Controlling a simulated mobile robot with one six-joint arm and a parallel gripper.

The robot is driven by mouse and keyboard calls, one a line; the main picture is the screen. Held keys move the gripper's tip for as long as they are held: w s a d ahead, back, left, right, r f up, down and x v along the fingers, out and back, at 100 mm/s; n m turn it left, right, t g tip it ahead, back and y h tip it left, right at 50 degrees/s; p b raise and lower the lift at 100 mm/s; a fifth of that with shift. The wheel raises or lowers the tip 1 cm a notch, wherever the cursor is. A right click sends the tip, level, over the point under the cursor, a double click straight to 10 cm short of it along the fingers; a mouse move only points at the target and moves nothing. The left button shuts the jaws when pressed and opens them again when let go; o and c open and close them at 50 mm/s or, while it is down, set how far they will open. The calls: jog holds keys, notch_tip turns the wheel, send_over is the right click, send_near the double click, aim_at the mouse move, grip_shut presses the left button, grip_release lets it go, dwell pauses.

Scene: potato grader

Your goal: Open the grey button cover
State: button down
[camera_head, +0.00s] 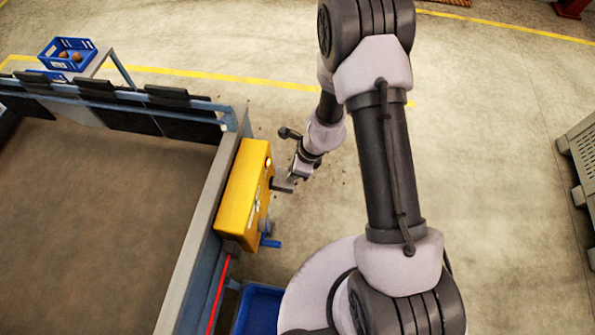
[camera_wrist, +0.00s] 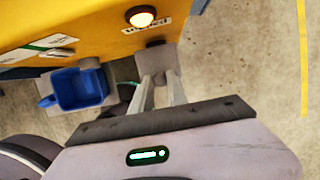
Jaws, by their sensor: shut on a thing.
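The grey button cover (camera_wrist: 155,58) shows in the wrist view as a small grey block at the face of the yellow control box (camera_wrist: 80,25). My gripper (camera_wrist: 158,80) is shut on it, with the two pale fingers reaching up to its near side. In the head view the yellow box (camera_head: 243,195) is fixed to the machine's side wall, and my gripper (camera_head: 284,184) meets its right face. The cover's hinge and the button under it are hidden, and I cannot tell how far the cover is tilted.
A glowing round lamp (camera_wrist: 141,16) sits beside the cover on the box. A blue part (camera_wrist: 80,88) sticks out lower on the box. A blue crate (camera_head: 259,309) stands below. A grey bin (camera_head: 582,160) is at far right; the floor between is clear.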

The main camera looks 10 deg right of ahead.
jog(key=shift+w+a+r, duration=0.3)
jog(key=shift+a+r, duration=0.25)
jog(key=shift+a, duration=0.25)
jog(key=c, duration=1.6)
grip_release()
jog(key=shift+o, duration=1.4)
jog(key=shift+a, duration=0.15)
jog(key=p+v, duration=0.7)
jog(key=v, duration=1)
jog(key=shift+r, duration=0.2)
